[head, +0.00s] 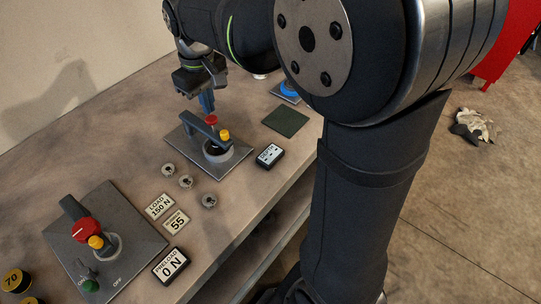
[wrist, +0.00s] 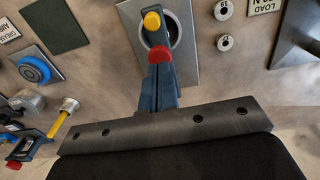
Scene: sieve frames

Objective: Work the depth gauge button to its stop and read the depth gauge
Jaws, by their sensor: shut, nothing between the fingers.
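A grey plate (head: 236,162) holds a dark fixture with a red button (head: 211,119) and a yellow button (head: 225,135) over a round well. Both buttons show in the wrist view, red (wrist: 160,54) and yellow (wrist: 152,20). I cannot tell which is the depth gauge button. A small dark display (head: 269,155) lies beside the plate; its reading is too small to make out. My gripper (head: 208,109) is shut and empty, its blue fingers pointing down at the red button. The fingers (wrist: 159,66) overlap the red button in the wrist view; I cannot tell whether they touch it.
A second plate (head: 135,214) with red and yellow knobs stands nearer, beside a "PRELOAD 0 N" display (head: 171,266). Labels (head: 160,206) and several round weights (head: 186,181) lie between.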

